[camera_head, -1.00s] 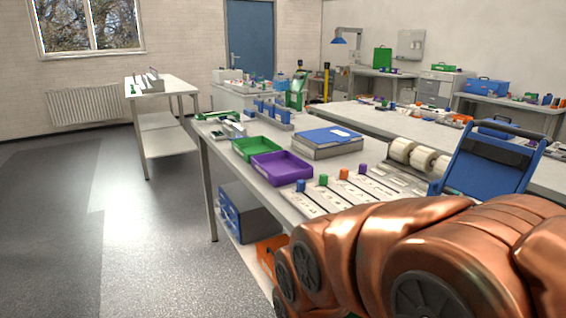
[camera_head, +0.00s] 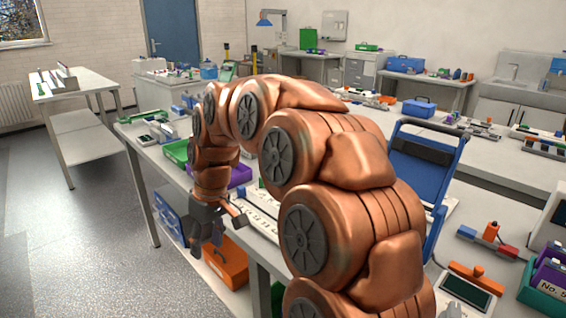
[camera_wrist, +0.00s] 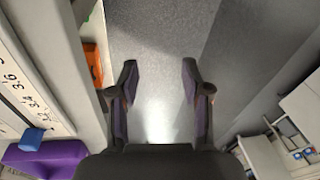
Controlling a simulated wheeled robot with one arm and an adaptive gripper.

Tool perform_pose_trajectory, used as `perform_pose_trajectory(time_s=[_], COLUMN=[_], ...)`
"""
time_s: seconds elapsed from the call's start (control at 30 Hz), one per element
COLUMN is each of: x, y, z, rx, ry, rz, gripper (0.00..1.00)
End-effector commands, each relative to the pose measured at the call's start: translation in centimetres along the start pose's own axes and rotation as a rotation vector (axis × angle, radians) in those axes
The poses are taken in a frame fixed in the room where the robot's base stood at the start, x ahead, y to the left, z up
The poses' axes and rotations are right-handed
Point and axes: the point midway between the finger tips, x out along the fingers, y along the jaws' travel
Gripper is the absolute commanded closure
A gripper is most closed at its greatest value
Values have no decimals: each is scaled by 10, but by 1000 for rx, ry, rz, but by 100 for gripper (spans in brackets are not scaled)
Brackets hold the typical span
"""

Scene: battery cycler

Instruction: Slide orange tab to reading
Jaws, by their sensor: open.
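My gripper (camera_head: 218,230) hangs beside the near long edge of the workbench, over the floor. In the wrist view my gripper (camera_wrist: 159,72) is open, with only floor between its fingers. The white scale board (camera_head: 262,212) lies on the bench behind my arm, mostly hidden. In the wrist view the scale board (camera_wrist: 28,85) is at the left, with printed numbers and a blue tab (camera_wrist: 32,138) at its lower end. The orange tab on the scales is not visible now; my arm covers much of that area in the head view.
A purple tray (camera_head: 239,175) and a green tray (camera_head: 177,152) sit on the bench by my arm. An orange bin (camera_head: 227,262) is below the bench top. A blue folding frame (camera_head: 425,165) stands to the right.

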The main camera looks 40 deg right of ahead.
Motion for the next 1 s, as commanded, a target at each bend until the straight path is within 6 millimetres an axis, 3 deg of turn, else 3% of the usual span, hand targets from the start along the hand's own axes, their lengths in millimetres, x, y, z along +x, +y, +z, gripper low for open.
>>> perform_pose_trajectory(time_s=[0.1, 0.3, 0.5, 0.7, 0.83, 1.0], x=[-26, -60, -90, -113, -120, -123], y=[43, 125, 219, 301, 332, 349], z=[-34, -69, -80, -69, -60, -54], rx=[9, 28, 67, 106, 121, 128], ry=[63, 161, 239, 290, 302, 310], rz=[-2, 23, 77, 145, 175, 194], gripper=[52, 52, 52, 52, 52, 52])
